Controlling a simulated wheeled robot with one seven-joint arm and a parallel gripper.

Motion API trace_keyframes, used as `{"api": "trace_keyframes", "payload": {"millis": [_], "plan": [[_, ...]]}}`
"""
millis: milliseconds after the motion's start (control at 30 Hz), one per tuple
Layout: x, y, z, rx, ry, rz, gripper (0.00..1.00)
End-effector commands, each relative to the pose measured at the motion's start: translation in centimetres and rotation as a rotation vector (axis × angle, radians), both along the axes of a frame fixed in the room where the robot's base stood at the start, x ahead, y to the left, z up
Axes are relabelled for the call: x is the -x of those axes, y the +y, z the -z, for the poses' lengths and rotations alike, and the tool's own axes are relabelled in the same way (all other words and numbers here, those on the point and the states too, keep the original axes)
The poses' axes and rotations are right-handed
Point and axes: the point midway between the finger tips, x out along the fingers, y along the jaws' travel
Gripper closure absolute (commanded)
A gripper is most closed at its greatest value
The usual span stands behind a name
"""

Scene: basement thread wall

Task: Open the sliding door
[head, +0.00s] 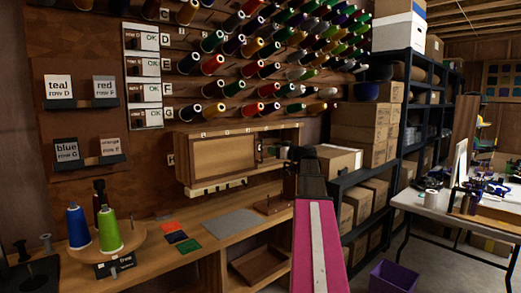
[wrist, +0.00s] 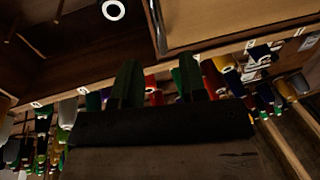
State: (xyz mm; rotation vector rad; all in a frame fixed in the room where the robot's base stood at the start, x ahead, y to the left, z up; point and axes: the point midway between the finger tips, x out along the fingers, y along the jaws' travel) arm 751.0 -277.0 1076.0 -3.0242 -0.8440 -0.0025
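The wooden cabinet (head: 290,132) hangs on the thread wall above the bench. Its sliding door (head: 224,158) is a flat light-brown panel covering the left and middle part. A darker gap with small items shows at the right. In the wrist view, which looks upside down, the door panel (wrist: 235,18) is at the top right and a dark recess (wrist: 70,45) is at the top left. My gripper (wrist: 158,85) has two dark green fingers apart, with nothing visible between them. In the head view my gripper (head: 294,156) is near the cabinet's right end; its fingertips are hard to make out.
Rows of thread spools (head: 262,70) stick out above the cabinet. A bench (head: 205,235) below holds colored swatches and a round stand with a blue spool (head: 77,226) and a green spool (head: 109,230). Shelves with cardboard boxes (head: 365,125) stand close on the right.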

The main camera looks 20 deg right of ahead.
Motion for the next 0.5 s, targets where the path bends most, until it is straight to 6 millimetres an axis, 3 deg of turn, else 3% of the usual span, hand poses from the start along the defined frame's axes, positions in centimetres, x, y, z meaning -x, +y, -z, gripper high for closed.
{"api": "trace_keyframes", "payload": {"millis": [200, 500], "plan": [[-3.7, 2.1, 0.0, 0.001, 0.002, -0.002, 0.61], [-6.4, 3.9, 0.0, 0.0, 0.002, -0.001, 0.61]]}}
